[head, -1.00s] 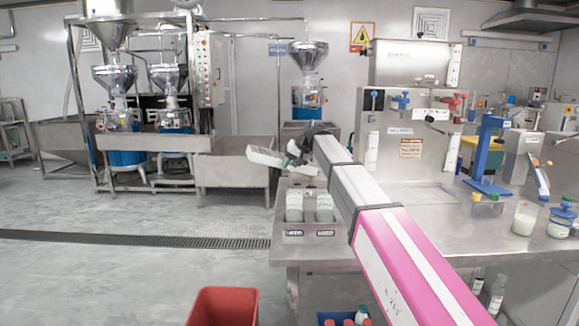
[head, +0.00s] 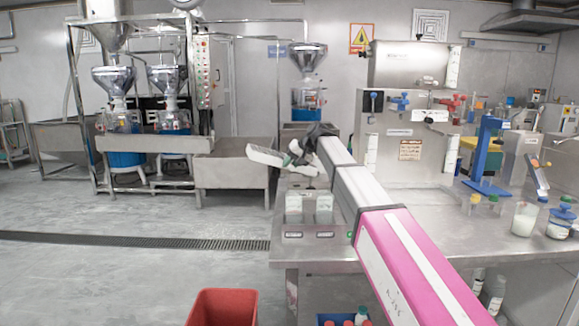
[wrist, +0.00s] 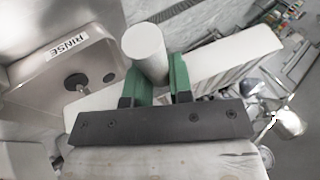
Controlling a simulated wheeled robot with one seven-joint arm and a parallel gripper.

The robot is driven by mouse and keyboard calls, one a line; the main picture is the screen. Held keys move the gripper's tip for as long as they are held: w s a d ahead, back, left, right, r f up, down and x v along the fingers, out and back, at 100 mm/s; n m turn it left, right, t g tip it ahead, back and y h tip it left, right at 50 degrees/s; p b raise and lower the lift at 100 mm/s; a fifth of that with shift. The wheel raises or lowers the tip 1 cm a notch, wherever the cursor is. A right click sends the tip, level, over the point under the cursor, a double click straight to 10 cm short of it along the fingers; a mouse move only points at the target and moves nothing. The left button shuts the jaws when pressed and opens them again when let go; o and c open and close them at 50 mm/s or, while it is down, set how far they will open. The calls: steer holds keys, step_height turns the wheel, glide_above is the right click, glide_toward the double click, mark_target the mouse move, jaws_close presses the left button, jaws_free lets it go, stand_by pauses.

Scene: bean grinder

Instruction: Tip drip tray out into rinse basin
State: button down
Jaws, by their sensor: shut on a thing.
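The drip tray (head: 265,157) is a long white piece held out at the end of my arm in the head view, its right end lower in the picture. In the wrist view the tray (wrist: 238,62) lies crosswise beyond my gripper (wrist: 158,82). The green fingers are shut on its round white handle (wrist: 147,48). The rinse basin (wrist: 35,72), steel with a RINSE label and a dark drain, is at the left of the wrist view. The tray's left end overlaps the basin's edge in that picture. The inside of the tray and any liquid are hidden.
A holder with pale containers (head: 308,208) stands on the steel bench below my gripper. A steel machine (head: 405,140) stands right of the arm. A red bin (head: 224,308) is on the floor, with open floor to the left.

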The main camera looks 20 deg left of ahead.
stand_by(0.3)
steer(key=shift+y, duration=0.7)
steer(key=shift+r, duration=0.15)
steer(key=shift+d+r, duration=0.15)
steer(key=shift+r, duration=0.15)
steer(key=shift+w, duration=0.1)
steer(key=shift+m+g+y, duration=0.4)
steer(key=shift+g+y, duration=0.1)
steer(key=shift+y, duration=0.2)
steer(key=shift+r, duration=0.1)
steer(key=shift+w+d+r, duration=0.1)
steer(key=shift+d+r, duration=0.1)
steer(key=shift+r, duration=0.15)
